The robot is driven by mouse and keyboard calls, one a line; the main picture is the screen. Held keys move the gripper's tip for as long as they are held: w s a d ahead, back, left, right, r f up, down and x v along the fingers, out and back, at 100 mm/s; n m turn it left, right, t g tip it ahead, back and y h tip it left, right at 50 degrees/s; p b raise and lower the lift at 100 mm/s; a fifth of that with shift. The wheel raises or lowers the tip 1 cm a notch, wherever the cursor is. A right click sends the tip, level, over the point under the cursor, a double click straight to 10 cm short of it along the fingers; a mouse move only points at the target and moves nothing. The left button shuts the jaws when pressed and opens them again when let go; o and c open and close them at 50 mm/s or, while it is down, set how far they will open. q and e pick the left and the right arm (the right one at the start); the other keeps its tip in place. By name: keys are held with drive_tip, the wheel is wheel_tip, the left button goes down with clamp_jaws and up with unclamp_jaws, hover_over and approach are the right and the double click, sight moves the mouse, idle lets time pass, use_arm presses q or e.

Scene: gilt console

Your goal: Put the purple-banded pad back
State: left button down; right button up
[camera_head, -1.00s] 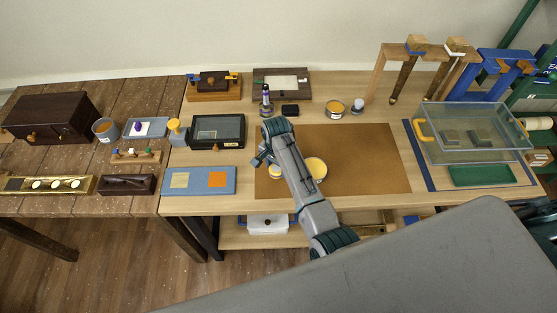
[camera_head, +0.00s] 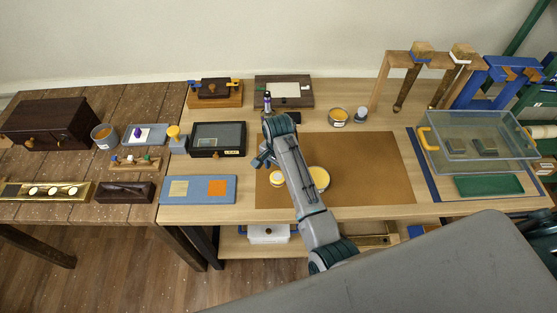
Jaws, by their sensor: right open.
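A second purple item, a knob (camera_head: 138,133), sits on a white card in a blue-grey tray (camera_head: 158,131) on the left table. My right gripper (camera_head: 260,162) is open over the left edge of the brown mat (camera_head: 370,170), in front of the banded item and apart from it. Its fingertips are small and partly unclear. My left gripper is not in view.
A black framed box (camera_head: 217,153) is to the left. A clear bin with yellow handles (camera_head: 475,155) is at right. The mat's right half is clear.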

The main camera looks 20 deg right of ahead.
sight(278, 178)
wheel_tip(278, 178, up, 8)
drive_tip(key=b, duration=0.2)
drive_tip(key=shift+f, duration=0.15)
